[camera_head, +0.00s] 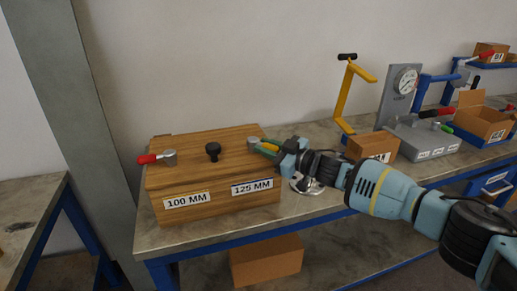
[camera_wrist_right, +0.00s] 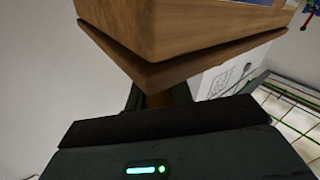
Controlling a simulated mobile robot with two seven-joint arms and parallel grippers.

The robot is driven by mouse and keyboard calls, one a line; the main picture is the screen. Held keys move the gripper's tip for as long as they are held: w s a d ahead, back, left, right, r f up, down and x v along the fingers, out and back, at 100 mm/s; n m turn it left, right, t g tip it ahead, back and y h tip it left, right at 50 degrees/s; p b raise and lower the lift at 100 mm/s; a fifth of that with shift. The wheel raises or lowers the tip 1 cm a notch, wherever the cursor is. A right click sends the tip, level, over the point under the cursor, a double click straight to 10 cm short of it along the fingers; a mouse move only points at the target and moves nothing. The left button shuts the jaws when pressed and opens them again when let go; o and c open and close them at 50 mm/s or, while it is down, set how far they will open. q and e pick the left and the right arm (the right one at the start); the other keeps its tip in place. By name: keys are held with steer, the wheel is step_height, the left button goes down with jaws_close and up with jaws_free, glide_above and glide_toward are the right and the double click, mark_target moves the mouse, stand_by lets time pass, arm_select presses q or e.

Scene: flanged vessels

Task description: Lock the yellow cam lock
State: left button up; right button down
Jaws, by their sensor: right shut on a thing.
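A wooden box (camera_head: 162,187) with labels 100 MM and 125 MM stands on the bench. The yellow cam lock (camera_head: 268,148) is at the right end of its lid, with a grey round body (camera_head: 254,141) and a yellow handle pointing right. My right gripper (camera_head: 277,150) is at that handle and shut on it; its fingers hide the handle's end. My left gripper is not in view.
A red-handled cam lock (camera_head: 150,158) sits at the lid's left end, and a black knob (camera_head: 213,150) at its middle. A small metal part (camera_head: 306,186) and a carton (camera_head: 373,147) lie right of the box. A yellow stand (camera_head: 345,97) and a gauge fixture (camera_head: 405,80) are behind.

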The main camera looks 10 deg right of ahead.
steer(key=shift+d, duration=0.1)
stand_by(0.3)
steer(key=c, duration=1.2)
jaws_free()
steer(key=shift+w, duration=0.1)
steer(key=shift+p+v, duration=0.5)
steer(key=shift+v, duration=3.45)
steer(key=shift+w, duration=0.1)
steer(key=shift+c, duration=0.3)
